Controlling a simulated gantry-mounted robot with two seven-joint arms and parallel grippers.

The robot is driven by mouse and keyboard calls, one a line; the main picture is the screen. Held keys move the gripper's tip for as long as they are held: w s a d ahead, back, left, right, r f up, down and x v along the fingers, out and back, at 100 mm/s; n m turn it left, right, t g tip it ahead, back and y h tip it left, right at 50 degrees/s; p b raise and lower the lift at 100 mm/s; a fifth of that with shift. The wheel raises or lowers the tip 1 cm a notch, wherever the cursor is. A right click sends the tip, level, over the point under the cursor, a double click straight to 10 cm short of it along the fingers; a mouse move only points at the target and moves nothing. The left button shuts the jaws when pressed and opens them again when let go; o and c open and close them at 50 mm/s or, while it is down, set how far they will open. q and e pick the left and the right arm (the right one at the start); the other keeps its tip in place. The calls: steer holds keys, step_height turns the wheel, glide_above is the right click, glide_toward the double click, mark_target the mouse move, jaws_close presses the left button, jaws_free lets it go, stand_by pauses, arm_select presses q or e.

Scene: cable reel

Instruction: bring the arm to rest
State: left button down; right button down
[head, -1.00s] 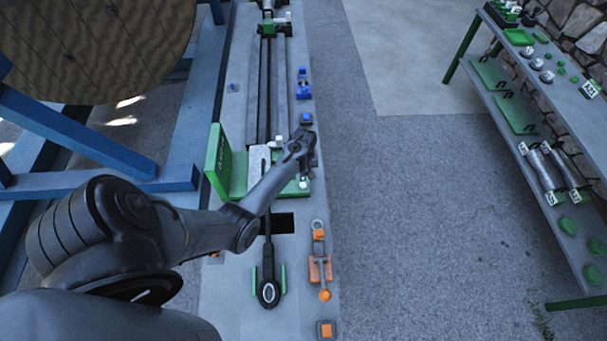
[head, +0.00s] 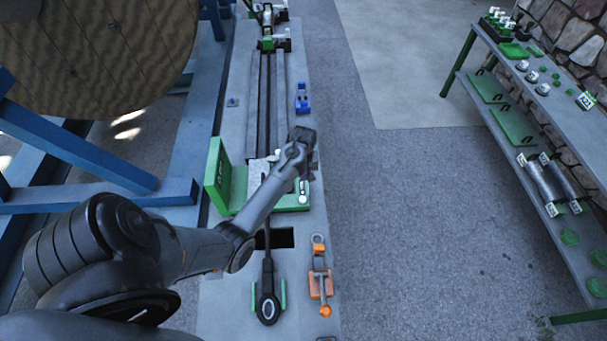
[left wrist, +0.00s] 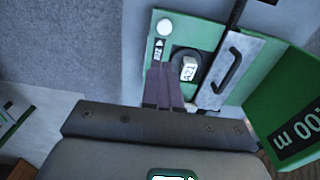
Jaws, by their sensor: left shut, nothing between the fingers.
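My left arm comes in from the left in the head view and reaches over the bench (head: 225,290). Its wrist is above the green fixture (head: 217,175) with the upright plate. My left gripper is shut and empty in the left wrist view (left wrist: 163,90). Its fingertips are over the fixture's green base, beside a white round knob (left wrist: 165,26) and a dark round part with a white label (left wrist: 188,68). I cannot tell whether they touch anything. In the head view the fingers are mostly hidden by the wrist. My right gripper is not in view.
A large wooden reel (head: 110,55) on a blue frame (head: 75,145) stands at left. Orange clamp parts (head: 320,285) and a black lever (head: 267,300) lie on the near bench. A green-legged shelf (head: 545,85) stands at right. The grey floor (head: 420,220) between is clear.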

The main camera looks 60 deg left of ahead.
arm_select(q)
steer(key=shift+s, duration=0.1)
stand_by(0.3)
steer(key=s+d+f+m+g+y+p, duration=0.1)
steer(key=s+d+m+p, duration=0.2)
steer(key=s, duration=0.5)
steer(key=s+d+f+m+g+p, duration=0.1)
steer(key=s+d+p, duration=0.1)
steer(key=s+d, duration=0.45)
steer(key=s+d+r+m+t+p, duration=0.1)
steer(key=s+d+r+m, duration=0.15)
steer(key=d+r, duration=0.3)
steer(key=s+d+r+m+t+p, duration=0.1)
steer(key=s+d+r+m+p, duration=0.1)
steer(key=d+r+m, duration=0.3)
steer(key=w+d+r+m+t+h, duration=0.1)
steer(key=w+d+r+m+t, duration=0.1)
steer(key=d+r, duration=0.7)
steer(key=shift+w+d+r+m+t, duration=0.15)
steer(key=shift+w+r+m+t, duration=0.15)
steer(key=shift+r+t, duration=0.4)
